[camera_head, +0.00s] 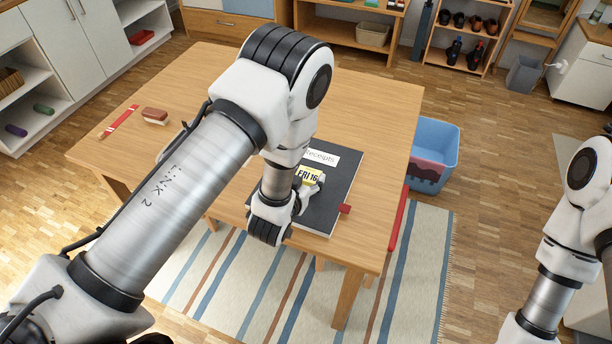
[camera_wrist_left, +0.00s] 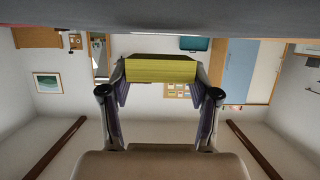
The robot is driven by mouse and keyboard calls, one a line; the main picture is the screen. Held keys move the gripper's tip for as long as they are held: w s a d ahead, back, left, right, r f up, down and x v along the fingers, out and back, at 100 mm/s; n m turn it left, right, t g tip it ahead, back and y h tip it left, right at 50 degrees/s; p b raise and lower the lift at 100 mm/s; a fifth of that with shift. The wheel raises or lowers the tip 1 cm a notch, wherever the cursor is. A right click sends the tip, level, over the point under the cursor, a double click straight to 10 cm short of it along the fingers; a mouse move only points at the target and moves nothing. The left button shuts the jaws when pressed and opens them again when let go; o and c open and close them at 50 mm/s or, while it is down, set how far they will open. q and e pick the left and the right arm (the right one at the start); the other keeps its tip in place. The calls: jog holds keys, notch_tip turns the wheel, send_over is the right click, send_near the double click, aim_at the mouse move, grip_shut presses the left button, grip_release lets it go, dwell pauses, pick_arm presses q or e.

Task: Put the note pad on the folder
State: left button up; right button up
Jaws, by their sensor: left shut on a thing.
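The note pad (camera_head: 310,175) is yellow with "FRI 16" printed on it. My left gripper (camera_head: 308,187) is shut on it. In the left wrist view the yellow pad (camera_wrist_left: 161,71) sits between the two fingertips (camera_wrist_left: 161,84). The folder (camera_head: 341,187) is dark grey with a white "Receipts" label and lies on the table, partly hidden by my left arm. In the head view the pad overlaps the folder's area. In the wrist view, which looks upside down, a gap shows between the pad and a grey surface along the top edge. My right gripper is out of view.
A small red piece (camera_head: 345,209) shows at the folder's right edge. A blue bin (camera_head: 434,150) stands on the floor right of the table.

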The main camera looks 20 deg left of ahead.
pick_arm(q)
jog(key=shift+f, duration=0.5)
jog(key=o, duration=1.2)
jog(key=shift+r, duration=0.1)
